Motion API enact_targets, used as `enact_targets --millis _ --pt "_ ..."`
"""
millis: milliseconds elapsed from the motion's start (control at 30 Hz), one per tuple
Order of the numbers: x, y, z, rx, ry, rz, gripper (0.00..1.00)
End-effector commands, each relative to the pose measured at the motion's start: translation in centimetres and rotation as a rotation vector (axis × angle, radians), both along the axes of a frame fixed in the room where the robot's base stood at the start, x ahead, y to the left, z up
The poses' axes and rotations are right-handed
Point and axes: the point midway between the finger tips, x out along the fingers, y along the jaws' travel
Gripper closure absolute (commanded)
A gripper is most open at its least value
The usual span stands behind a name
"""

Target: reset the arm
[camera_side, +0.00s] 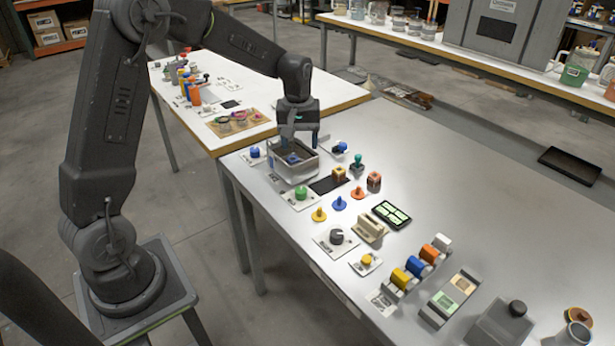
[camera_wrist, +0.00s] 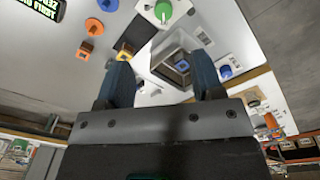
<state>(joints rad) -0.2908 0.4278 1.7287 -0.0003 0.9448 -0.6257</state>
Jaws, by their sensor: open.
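My gripper (camera_side: 306,138) is above the far left part of the grey metal table (camera_side: 450,180). It points down, just over an open grey metal box (camera_side: 291,172). In the wrist view my gripper (camera_wrist: 164,85) shows two dark blue fingers spread apart, with nothing between them. The grey box also shows in the wrist view (camera_wrist: 165,68), ahead of the fingers. A blue piece (camera_side: 293,158) shows at the box, partly behind the fingers; I cannot tell whether it lies inside.
Near the box are a green knob (camera_side: 301,192), a blue knob (camera_side: 255,152), a teal-topped joystick (camera_side: 357,160) and wooden cubes (camera_side: 374,180). A second table (camera_side: 260,90) stands behind.

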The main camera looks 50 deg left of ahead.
Motion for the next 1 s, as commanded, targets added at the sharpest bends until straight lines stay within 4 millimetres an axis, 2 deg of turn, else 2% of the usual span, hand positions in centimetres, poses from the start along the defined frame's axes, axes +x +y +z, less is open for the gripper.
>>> enact_targets --millis 33,200,400,533,700,833,1000 --pt "-0.9 -1.1 2.0 0.010 -0.030 -0.048 0.39" --pt "-5.4 -4.9 7.2 0.048 -0.119 -0.243 0.39" --pt "-11.7 -8.6 11.1 0.102 -0.223 -0.474 0.39" --pt "-16.1 -10.6 12.3 0.142 -0.290 -0.621 0.39" --pt "-20.9 -12.2 12.4 0.193 -0.366 -0.782 0.39" --pt "-23.0 -12.8 12.1 0.219 -0.400 -0.859 0.39" --pt "-24.0 -13.1 11.8 0.232 -0.416 -0.896 0.39"
